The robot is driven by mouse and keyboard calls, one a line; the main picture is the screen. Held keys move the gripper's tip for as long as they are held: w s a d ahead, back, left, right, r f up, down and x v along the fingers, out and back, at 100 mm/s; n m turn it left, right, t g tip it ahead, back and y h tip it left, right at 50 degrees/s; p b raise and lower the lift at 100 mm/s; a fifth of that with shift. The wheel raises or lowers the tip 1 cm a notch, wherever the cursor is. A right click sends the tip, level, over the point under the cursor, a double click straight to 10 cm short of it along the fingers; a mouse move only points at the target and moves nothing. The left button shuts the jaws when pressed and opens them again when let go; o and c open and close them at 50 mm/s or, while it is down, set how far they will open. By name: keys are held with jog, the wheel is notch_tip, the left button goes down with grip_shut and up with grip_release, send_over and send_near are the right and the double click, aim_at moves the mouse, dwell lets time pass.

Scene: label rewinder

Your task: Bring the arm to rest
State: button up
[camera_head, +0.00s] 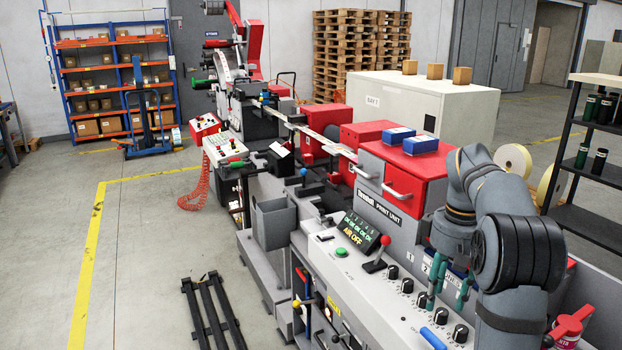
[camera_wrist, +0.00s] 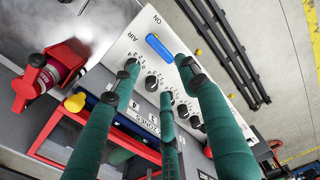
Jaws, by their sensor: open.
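My gripper (camera_head: 442,298) has teal fingers with dark joints. In the camera on my body it hangs, fingers pointing down, over the right end of the white control panel (camera_head: 335,262). In the wrist view its fingers (camera_wrist: 160,75) are spread apart with nothing between them. Beyond them lies the panel with a row of black knobs (camera_wrist: 152,83) and a blue handle (camera_wrist: 159,47) by the words AIR and ON. The handle also shows at the lower edge of the body view (camera_head: 433,338). Whether any finger touches the panel cannot be told.
The red print unit (camera_head: 405,172) stands just behind my gripper, with blue boxes on top. A red lever (camera_head: 376,256) rises from the panel. A red bottle (camera_head: 572,325) is at the right, and a dark shelf (camera_head: 600,175) behind. Open floor (camera_head: 140,260) lies left.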

aim_at(433, 334)
notch_tip(433, 334, down, 11)
jog(key=shift+a+r+n, duration=0.1)
jog(key=shift+n, duration=0.3)
